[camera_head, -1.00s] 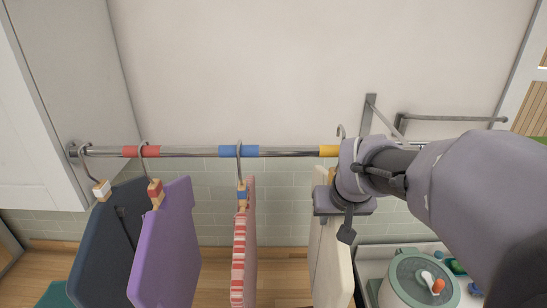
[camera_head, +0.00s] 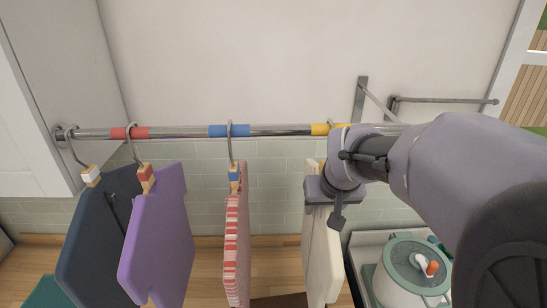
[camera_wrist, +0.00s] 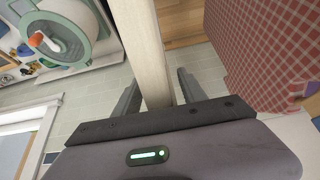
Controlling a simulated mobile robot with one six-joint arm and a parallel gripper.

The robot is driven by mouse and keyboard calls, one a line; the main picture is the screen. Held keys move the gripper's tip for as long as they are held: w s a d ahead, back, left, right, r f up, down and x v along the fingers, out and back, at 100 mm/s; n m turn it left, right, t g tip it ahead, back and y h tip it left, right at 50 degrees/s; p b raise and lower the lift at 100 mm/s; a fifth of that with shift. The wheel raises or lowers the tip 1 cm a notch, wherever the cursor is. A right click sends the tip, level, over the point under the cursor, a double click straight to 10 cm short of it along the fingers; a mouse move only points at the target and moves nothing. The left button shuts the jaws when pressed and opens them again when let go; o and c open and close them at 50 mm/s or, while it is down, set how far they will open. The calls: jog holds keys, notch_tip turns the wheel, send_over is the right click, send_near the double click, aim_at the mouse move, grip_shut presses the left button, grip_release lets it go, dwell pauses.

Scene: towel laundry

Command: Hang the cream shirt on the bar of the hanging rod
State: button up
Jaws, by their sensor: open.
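The cream shirt (camera_head: 322,250) hangs below the bar (camera_head: 280,131) of the hanging rod, near the yellow band (camera_head: 322,129). The top of its hook shows at the bar, but the rest is hidden by my arm, so I cannot tell exactly how it sits. My gripper (camera_head: 325,190) is at the shirt's top, just under the bar. In the wrist view the cream shirt (camera_wrist: 150,60) passes between the two spread fingers of my gripper (camera_wrist: 159,92); the jaws are open, with a gap beside the shirt.
A striped shirt (camera_head: 237,240) hangs by the blue band, a purple shirt (camera_head: 158,235) by the red band, and a navy shirt (camera_head: 95,240) at the far left. A lidded pot (camera_head: 412,275) stands at lower right. A wall bracket (camera_head: 440,100) is at upper right.

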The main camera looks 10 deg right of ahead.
jog(key=p+v, duration=0.2)
jog(key=v, duration=1.5)
jog(key=s+a+f+m+t+y, duration=0.2)
jog(key=s+a+f+y, duration=0.1)
jog(key=s+a+f, duration=0.7)
notch_tip(320, 180, down, 33)
jog(key=s+a+g+b, duration=0.1)
jog(key=s+b, duration=0.2)
jog(key=b, duration=2.8)
jog(key=shift+a+g+b, duration=0.3)
jog(key=shift+b, duration=0.05)
